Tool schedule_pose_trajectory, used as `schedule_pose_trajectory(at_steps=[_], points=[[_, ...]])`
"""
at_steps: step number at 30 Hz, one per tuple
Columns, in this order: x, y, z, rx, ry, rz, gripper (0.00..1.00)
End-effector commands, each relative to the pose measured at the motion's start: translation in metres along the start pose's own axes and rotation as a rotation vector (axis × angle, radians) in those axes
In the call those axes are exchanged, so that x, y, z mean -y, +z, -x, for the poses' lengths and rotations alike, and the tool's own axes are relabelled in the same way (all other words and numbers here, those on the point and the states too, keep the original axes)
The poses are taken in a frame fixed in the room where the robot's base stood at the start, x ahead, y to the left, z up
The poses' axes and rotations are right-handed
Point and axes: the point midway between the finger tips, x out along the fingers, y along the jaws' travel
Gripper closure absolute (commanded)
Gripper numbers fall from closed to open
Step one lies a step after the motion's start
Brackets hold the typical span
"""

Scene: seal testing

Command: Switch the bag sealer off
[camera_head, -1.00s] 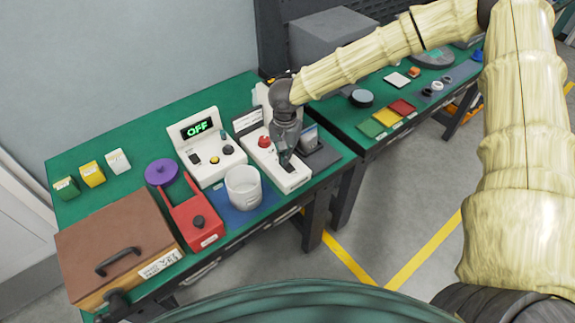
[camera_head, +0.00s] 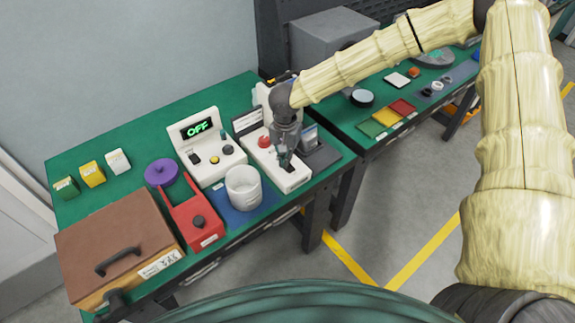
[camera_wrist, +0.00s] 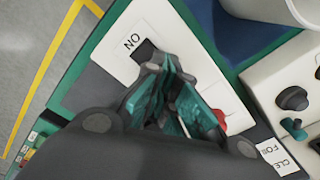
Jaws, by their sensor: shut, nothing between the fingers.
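A long white unit (camera_head: 297,178) stands at the right end of the near bench, with a red knob (camera_head: 264,141) and a dark switch (camera_head: 290,168) near its front end. I cannot tell for sure that it is the bag sealer. In the wrist view the switch (camera_wrist: 146,50) sits on the white top beside the printed word "ON"; its tilt is unclear. My gripper (camera_head: 284,158) is shut and empty, pointing down just above the switch. In the wrist view my gripper's fingertips (camera_wrist: 160,68) partly cover it; contact cannot be told. The red knob (camera_wrist: 220,118) is partly hidden behind the fingers.
A white console (camera_head: 212,168) with a green "OFF" display stands to the left. A white cup (camera_head: 243,187) and red device (camera_head: 194,213) are in front of it. A brown box (camera_head: 118,243) is further left. A grey holder (camera_head: 321,156) is close on the right.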

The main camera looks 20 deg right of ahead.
Motion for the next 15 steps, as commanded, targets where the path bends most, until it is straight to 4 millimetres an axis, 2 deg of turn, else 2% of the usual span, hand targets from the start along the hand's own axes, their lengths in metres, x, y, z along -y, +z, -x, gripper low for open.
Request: schedule_pose_trajectory(at_steps=[9,15], points=[[-0.0004,0.0002,-0.0041,0.000,0.001,0.000,1.00],[-0.0003,0.0005,0.0004,0.001,0.001,0.001,1.00]])
